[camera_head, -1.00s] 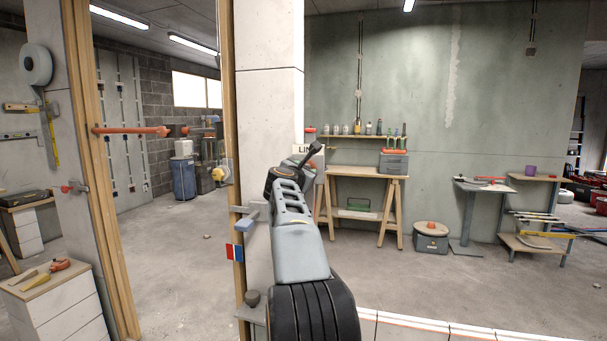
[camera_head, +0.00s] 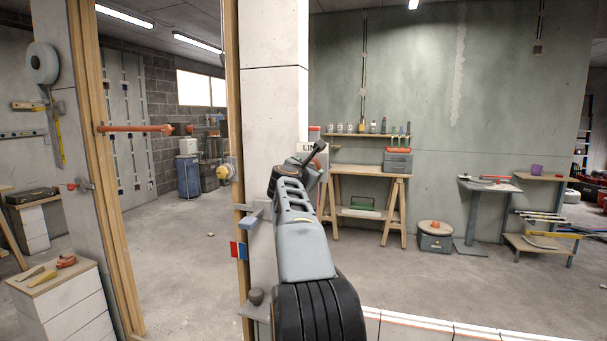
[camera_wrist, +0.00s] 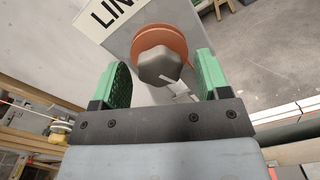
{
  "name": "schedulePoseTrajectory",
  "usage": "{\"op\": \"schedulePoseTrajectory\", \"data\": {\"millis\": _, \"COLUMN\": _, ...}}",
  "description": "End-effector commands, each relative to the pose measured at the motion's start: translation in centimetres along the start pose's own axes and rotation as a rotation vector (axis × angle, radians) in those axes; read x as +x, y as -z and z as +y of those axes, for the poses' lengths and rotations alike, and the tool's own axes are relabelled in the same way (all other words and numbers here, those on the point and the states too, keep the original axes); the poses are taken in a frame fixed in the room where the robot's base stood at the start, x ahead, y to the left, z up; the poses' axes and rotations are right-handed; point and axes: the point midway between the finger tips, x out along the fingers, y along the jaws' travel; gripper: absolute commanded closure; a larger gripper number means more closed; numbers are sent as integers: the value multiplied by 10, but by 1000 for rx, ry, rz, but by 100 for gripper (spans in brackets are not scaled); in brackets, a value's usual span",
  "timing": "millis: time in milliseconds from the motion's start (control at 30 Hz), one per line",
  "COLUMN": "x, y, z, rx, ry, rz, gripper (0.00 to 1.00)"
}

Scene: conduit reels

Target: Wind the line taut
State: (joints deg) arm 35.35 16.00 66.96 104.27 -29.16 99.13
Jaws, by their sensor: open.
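In the wrist view a grey lobed knob (camera_wrist: 160,68) sits in front of an orange reel disc (camera_wrist: 150,38). Both are on a pale housing with a label (camera_wrist: 108,10) of which only "LIN" shows. My gripper (camera_wrist: 163,70) is open, with one green finger on each side of the knob. A gap shows between the knob and each finger, and no grip on it is visible. In the head view my arm hides the knob and most of the gripper. Part of the label (camera_head: 306,147) shows there beside the pale pillar. I cannot make out the line clearly.
A pale pillar (camera_head: 272,100) stands just left of my arm. An orange bar (camera_head: 140,128) crosses the opening at left. A white drawer cabinet (camera_head: 68,300) stands front left. The floor between is mostly clear.

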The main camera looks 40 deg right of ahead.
Motion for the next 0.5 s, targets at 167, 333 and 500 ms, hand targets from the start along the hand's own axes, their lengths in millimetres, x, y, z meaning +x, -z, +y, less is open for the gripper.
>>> {"op": "schedulePoseTrajectory", "data": {"millis": 167, "x": -24, "y": 1, "z": 0, "rx": 1, "ry": -3, "rz": -1, "gripper": 31}}
{"op": "schedulePoseTrajectory", "data": {"millis": 333, "x": -61, "y": 1, "z": 0, "rx": 2, "ry": -4, "rz": -1, "gripper": 31}}
{"op": "schedulePoseTrajectory", "data": {"millis": 500, "x": -94, "y": 1, "z": 0, "rx": 0, "ry": -4, "rz": 0, "gripper": 31}}
